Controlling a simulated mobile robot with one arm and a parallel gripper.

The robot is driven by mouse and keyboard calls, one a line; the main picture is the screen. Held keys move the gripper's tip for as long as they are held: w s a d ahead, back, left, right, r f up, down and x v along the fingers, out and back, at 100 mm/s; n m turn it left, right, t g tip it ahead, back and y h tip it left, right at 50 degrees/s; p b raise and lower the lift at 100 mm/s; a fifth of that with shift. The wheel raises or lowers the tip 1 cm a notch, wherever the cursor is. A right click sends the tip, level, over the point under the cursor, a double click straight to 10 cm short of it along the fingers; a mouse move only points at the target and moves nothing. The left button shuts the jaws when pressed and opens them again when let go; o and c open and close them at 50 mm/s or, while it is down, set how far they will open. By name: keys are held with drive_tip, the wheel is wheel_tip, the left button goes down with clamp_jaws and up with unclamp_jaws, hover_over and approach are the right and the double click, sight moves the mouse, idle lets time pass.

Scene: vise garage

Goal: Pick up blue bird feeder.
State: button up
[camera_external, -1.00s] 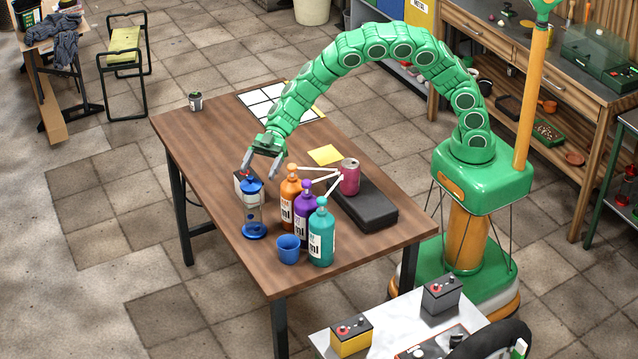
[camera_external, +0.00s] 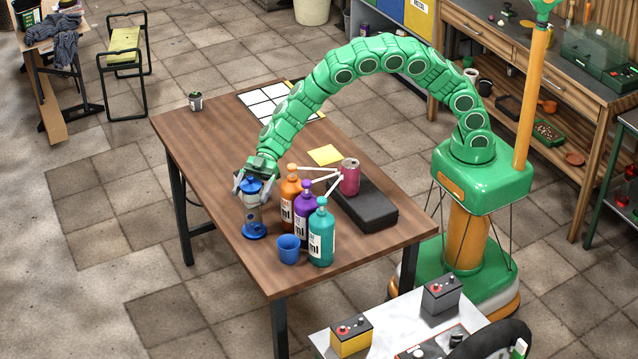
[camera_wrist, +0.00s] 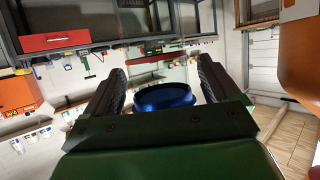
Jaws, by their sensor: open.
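The blue bird feeder (camera_external: 253,212) stands upright near the left edge of the wooden table, with a blue top, a clear body and a wide blue base. My gripper (camera_external: 253,187) is at its top, with one finger on either side of it. In the wrist view, the feeder's blue round part (camera_wrist: 163,97) sits between the two open fingers (camera_wrist: 163,88). Whether the fingers touch it cannot be told. The small dark box seen earlier behind the feeder is hidden by my gripper.
Orange (camera_external: 289,195), purple (camera_external: 305,215) and teal (camera_external: 321,236) pump bottles stand close to the feeder's right. A blue cup (camera_external: 288,249) is in front.

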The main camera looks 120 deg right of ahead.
drive_tip(key=shift+w+a, duration=0.1)
clamp_jaws()
idle(0.5)
